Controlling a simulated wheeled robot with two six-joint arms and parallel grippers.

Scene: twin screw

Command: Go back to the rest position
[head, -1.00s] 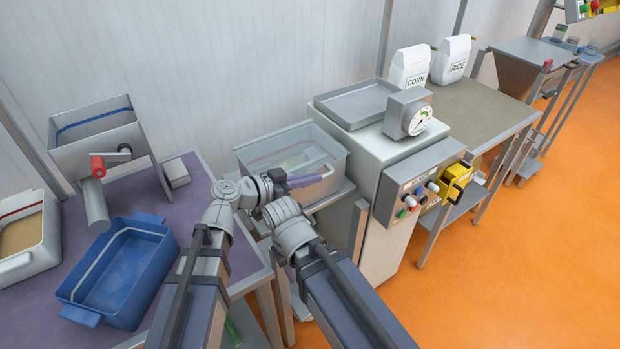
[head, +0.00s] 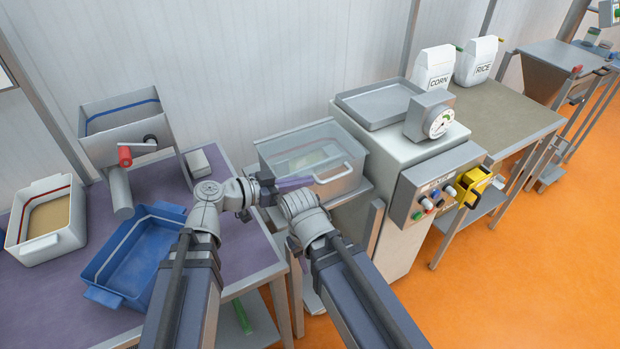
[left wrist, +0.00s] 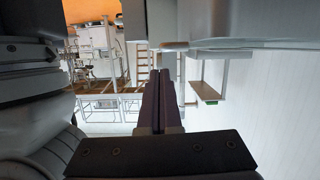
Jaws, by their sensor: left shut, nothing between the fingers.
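My left gripper (head: 296,184) shows in the head view in front of the lower left wall of the clear-lidded metal bin (head: 345,181). Its purple-grey fingers are shut with nothing between them. I cannot tell whether they touch the bin. In the left wrist view the two dark fingers (left wrist: 158,105) lie together in the middle. My right gripper does not show in any view.
A purple-topped table at left holds a blue bin (head: 135,258), a white bin (head: 45,240) and a metal hopper (head: 125,125). A grey machine (head: 395,150) with dial and knobs stands right of the clear-lidded bin. Orange floor (head: 520,280) is open at right.

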